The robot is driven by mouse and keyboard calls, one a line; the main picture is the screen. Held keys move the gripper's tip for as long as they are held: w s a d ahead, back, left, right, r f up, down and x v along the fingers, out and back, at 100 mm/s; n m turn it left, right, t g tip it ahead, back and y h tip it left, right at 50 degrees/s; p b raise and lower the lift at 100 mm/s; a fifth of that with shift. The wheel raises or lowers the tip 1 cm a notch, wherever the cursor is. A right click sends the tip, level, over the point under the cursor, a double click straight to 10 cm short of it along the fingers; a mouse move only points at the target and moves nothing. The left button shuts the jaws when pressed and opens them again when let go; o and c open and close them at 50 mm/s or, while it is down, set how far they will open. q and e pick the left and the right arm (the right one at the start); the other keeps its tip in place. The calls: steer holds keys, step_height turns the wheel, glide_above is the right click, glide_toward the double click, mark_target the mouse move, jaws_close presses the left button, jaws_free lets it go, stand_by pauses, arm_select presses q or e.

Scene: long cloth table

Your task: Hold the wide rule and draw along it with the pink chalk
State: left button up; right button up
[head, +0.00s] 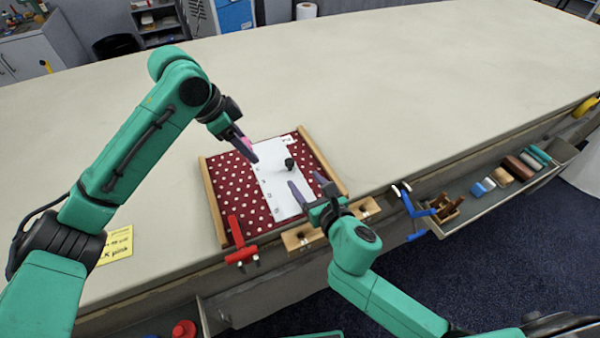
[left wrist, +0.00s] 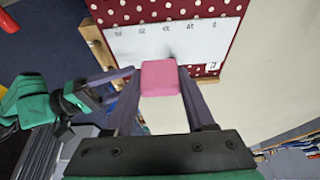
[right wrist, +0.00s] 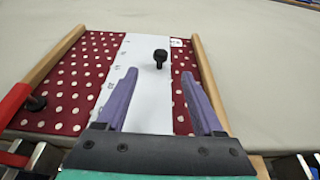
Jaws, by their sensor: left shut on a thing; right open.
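The wide rule (head: 272,189) is a white plate with printed marks, lying on red polka-dot cloth (head: 234,190). A black knob (head: 290,164) stands on it; the knob also shows in the right wrist view (right wrist: 160,57). My left gripper (head: 250,151) is shut on the pink chalk (left wrist: 159,78), a pink block held above the left part of the cloth near the rule. My right gripper (head: 306,188) is open and empty. Its fingers (right wrist: 150,95) are over the near part of the rule, with the knob ahead of and between them. Contact between chalk and cloth cannot be told.
Wooden strips (head: 214,203) flank the cloth. A red clamp (head: 240,243) and a blue clamp (head: 412,208) sit at the table's front edge. A trough (head: 482,195) holding several blocks hangs at the right. A yellow note (head: 117,245) lies at the left. The far table is clear.

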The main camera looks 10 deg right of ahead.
mark_target(291, 164)
steer(key=x, duration=0.9)
jaws_close()
stand_by(0.8)
